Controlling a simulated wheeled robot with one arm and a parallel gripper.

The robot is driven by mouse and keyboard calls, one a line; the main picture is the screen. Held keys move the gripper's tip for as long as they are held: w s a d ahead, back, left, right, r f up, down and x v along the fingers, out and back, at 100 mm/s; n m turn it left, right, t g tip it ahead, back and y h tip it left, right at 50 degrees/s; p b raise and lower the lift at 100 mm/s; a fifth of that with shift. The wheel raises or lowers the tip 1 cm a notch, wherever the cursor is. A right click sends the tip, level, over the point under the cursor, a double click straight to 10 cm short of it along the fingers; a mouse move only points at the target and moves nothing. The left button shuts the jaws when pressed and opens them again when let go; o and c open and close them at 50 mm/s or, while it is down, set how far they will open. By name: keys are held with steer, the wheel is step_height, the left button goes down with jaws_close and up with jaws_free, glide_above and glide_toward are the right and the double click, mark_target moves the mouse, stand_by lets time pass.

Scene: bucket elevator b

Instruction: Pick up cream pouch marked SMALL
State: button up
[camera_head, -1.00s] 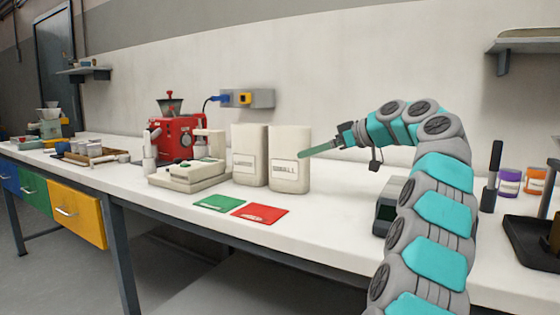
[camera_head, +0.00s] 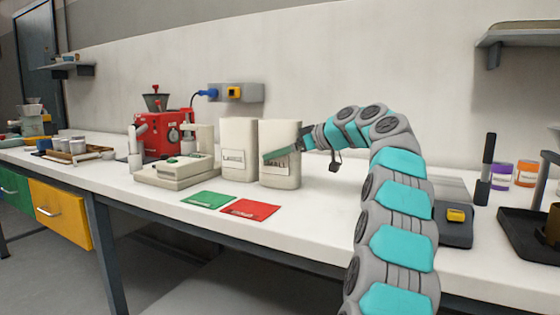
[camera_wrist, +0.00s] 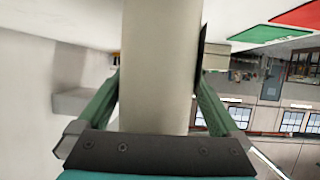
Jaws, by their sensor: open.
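Two cream pouches stand upright side by side on the white bench. The right cream pouch (camera_head: 281,179) has a label partly covered by my finger; the label seems to read SMALL in the earlier view. The left cream pouch (camera_head: 238,138) has a label too small to read surely. My gripper (camera_head: 285,147) is open at the right pouch, with one green finger across its front. In the wrist view, a cream pouch (camera_wrist: 160,50) stands between the two spread fingers of my gripper (camera_wrist: 155,90). The far finger is hidden in the head view.
A green card (camera_head: 208,199) and a red card (camera_head: 250,209) lie in front of the pouches. A cream scale-like device (camera_head: 175,172) and a red machine (camera_head: 160,135) stand to the left. A dark device with a yellow button (camera_head: 455,215) sits to the right. The wall is behind.

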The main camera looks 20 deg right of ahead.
steer(key=c, duration=1.1)
steer(key=shift+r, duration=0.1)
